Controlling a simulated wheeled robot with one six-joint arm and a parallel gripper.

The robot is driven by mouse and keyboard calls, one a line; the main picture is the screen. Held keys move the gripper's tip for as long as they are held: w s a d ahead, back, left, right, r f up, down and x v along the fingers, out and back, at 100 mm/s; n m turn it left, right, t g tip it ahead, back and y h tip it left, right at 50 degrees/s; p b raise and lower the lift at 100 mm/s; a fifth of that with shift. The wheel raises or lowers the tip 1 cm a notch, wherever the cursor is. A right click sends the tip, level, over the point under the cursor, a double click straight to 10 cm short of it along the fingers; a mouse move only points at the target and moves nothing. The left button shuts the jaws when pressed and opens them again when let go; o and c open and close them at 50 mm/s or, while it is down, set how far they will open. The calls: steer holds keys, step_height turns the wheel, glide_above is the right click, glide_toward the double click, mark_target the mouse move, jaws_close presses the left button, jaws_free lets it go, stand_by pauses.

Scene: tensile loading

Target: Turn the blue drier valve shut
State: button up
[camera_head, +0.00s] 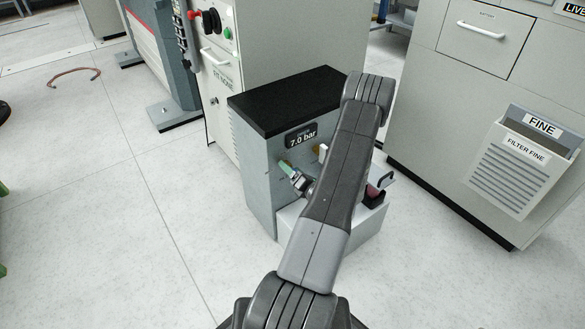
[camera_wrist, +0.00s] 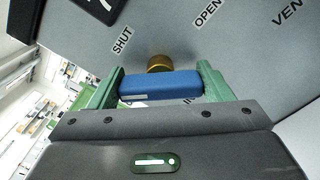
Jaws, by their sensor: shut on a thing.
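The blue valve handle (camera_wrist: 160,86) sits in front of a brass stem (camera_wrist: 160,63) on a grey panel in the wrist view. My gripper (camera_wrist: 160,78) is shut on it, one green finger at each end of the blue bar. SHUT (camera_wrist: 122,40) is printed on the panel to the upper left and OPEN (camera_wrist: 208,14) to the upper right. I cannot tell which label the handle points at. In the head view my gripper (camera_head: 287,168) is at the front of the grey drier cabinet (camera_head: 258,165); the valve is hidden there.
The cabinet has a black top (camera_head: 287,98) and a display (camera_head: 301,136) reading 7.0 bar. A white block (camera_head: 355,235) stands at its foot. A large cabinet with a FILTER FINE holder (camera_head: 520,165) is to the right. The floor at left is mostly clear.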

steer(key=m+p, duration=0.1)
steer(key=m, duration=0.3)
steer(key=shift+m, duration=0.3)
steer(key=shift+f+m+p, duration=0.2)
steer(key=shift+m+p, duration=0.55)
steer(key=shift+m, duration=1.15)
steer(key=o, duration=1)
steer(key=shift+d, duration=0.1)
steer(key=p+v, duration=0.2)
steer(key=v, duration=1.1)
steer(key=shift+s+d, duration=0.25)
steer(key=shift+s, duration=0.1)
steer(key=shift+w, duration=0.1)
